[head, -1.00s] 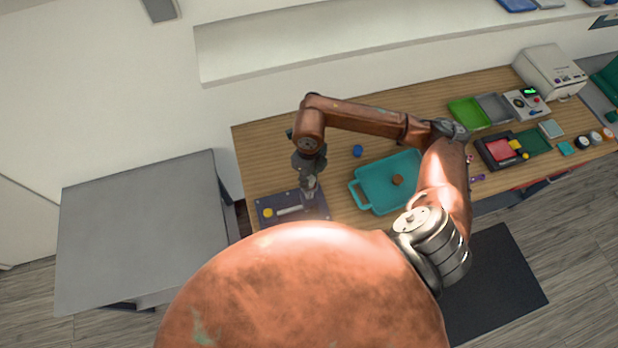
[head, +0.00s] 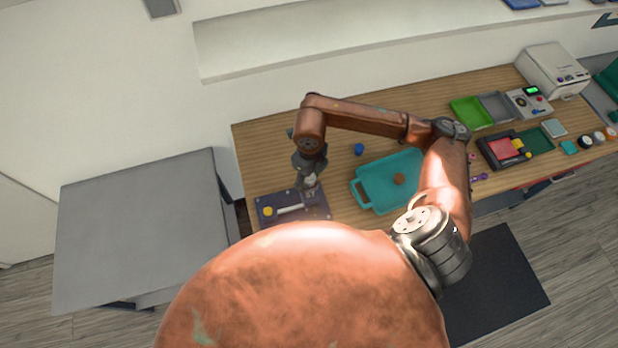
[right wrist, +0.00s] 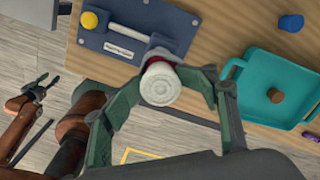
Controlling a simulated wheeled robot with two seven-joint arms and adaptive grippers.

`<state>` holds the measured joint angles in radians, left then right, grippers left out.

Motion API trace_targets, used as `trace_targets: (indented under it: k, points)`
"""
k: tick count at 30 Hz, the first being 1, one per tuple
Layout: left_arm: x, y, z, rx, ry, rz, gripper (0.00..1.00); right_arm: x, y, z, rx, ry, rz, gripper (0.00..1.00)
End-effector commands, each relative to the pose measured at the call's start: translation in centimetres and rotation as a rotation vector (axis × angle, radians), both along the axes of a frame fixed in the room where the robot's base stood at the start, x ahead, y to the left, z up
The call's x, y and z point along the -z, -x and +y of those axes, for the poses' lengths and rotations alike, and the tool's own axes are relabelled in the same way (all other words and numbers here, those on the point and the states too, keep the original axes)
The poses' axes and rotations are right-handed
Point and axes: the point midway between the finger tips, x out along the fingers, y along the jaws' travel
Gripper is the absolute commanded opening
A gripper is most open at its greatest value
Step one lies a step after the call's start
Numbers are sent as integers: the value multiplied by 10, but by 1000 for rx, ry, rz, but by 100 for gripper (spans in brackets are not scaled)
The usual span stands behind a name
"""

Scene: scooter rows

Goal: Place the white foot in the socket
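The white foot (right wrist: 160,85) is a round, ribbed white piece in the right wrist view, with its end towards the camera and a bit of red behind it. My right gripper (right wrist: 168,80) has its green fingers on either side of the foot and is shut on it. In the head view my right gripper (head: 309,186) is over the right part of a dark blue board (head: 285,216). The board carries a pale bar (right wrist: 128,31) and a yellow knob (right wrist: 89,20). The socket is not clearly visible; the gripper and foot cover that area. My left gripper (right wrist: 46,82) shows small in the right wrist view, its fingers apart, empty.
A teal tray (head: 361,195) with a brown round piece (head: 398,179) stands right of the board. A blue cap (head: 359,149) lies behind it. Several trays and devices fill the table's right end. A grey table (head: 140,230) at the left is bare.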

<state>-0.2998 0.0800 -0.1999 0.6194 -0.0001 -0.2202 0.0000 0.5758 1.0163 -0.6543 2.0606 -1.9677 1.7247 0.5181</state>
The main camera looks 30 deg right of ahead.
Motion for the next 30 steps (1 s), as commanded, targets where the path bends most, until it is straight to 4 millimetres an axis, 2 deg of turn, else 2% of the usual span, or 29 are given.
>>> trace_targets:
  k: [11, 17, 18, 21, 30]
  points:
    - [-3, 0, 0, 0, 0, 0, 40, -2, 2, -2, 0, 6, 5, 42]
    - [-23, 0, 0, 1, 0, -1, 40, -19, 1, -2, 1, 5, 3, 42]
    - [-12, 0, 0, 1, 0, -1, 40, -25, -2, -1, -2, 5, -4, 42]
    - [-1, -1, 0, 1, -1, -2, 40, -46, -2, -1, -2, 5, -6, 42]
    - [17, 0, 0, 1, 0, 0, 40, -109, -1, -1, -2, 4, -4, 42]
